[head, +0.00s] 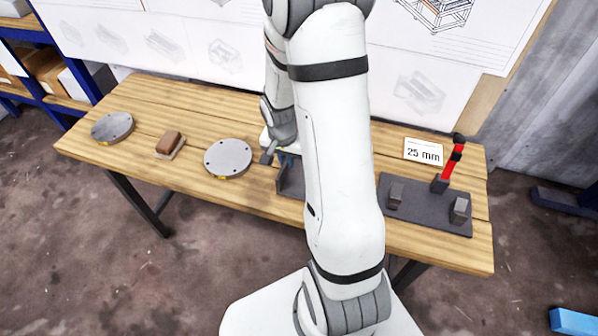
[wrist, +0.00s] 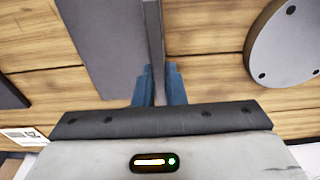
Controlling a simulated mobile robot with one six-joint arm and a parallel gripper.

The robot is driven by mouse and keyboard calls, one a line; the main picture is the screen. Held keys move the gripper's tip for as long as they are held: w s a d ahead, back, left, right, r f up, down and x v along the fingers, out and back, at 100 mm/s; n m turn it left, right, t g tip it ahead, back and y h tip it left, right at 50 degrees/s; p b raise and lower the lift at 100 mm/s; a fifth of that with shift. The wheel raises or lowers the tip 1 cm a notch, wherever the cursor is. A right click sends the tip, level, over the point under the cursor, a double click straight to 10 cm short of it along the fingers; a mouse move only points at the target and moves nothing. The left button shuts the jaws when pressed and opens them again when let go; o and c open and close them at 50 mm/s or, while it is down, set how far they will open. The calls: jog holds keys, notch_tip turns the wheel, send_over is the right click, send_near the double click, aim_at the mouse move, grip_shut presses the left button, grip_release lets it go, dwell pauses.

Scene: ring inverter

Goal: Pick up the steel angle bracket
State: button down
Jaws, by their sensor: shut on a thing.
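The steel angle bracket (head: 291,182) is a grey L-shaped piece at the middle of the wooden table, partly hidden behind my arm in the head view. In the wrist view its wide flange (wrist: 100,40) lies to the left and its upright flange (wrist: 153,35) shows edge-on. My gripper (wrist: 158,85) has its blue fingers shut on the upright flange, one on each side. My gripper also shows small in the head view (head: 284,160), pointing down from above. I cannot tell whether the bracket touches the table.
A round steel disc (head: 228,158) lies close to the left of the bracket; another disc (head: 113,127) and a brown block (head: 171,141) lie farther left. A dark fixture plate (head: 425,213) with a red-handled clamp (head: 453,160) and a "25 mm" card (head: 423,151) are at right.

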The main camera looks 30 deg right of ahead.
jog(key=shift+w+r, duration=0.15)
jog(key=shift+r, duration=0.1)
